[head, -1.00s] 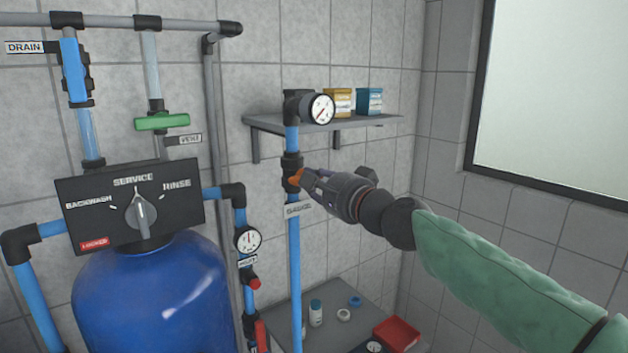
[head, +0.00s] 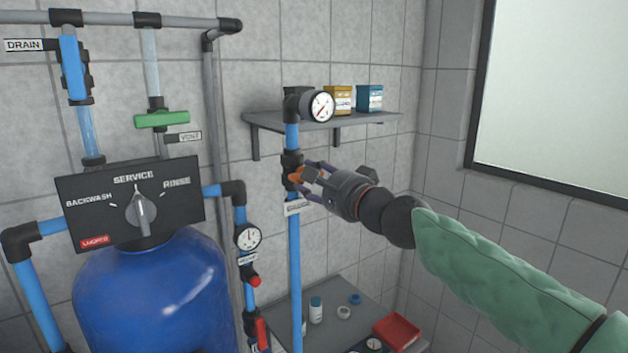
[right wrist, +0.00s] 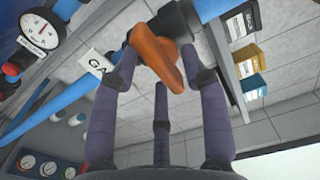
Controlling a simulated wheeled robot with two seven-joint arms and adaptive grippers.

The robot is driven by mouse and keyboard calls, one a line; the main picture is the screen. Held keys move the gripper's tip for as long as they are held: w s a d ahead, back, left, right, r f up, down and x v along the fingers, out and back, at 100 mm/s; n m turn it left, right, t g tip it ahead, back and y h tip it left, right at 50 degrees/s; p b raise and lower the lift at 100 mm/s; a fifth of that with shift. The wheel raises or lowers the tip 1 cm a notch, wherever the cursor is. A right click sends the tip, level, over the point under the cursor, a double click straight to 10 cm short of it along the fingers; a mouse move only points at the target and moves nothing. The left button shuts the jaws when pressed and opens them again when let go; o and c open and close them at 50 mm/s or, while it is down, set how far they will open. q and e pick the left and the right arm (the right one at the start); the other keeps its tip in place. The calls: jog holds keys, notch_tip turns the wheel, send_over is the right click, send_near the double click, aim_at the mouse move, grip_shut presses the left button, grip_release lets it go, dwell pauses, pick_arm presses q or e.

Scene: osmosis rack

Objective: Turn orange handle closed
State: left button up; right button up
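The orange handle (head: 297,175) sits on a black valve (head: 291,160) on the vertical blue pipe, below a pressure gauge. In the right wrist view the handle (right wrist: 155,55) lies between the fingertips, slanting from the valve body toward the fingers. My right gripper (head: 305,178) is at the handle, its fingers spread to either side. In the right wrist view my right gripper (right wrist: 163,72) has its fingers apart; I cannot tell whether both touch the handle. My left gripper is not in view.
A grey shelf (head: 330,123) with a yellow box (head: 340,100) and a blue box (head: 369,99) is just above right. A label (head: 298,207) hangs below the valve. The blue tank (head: 155,300) stands left.

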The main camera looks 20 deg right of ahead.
jog(key=v, duration=1.2)
dwell(0.4)
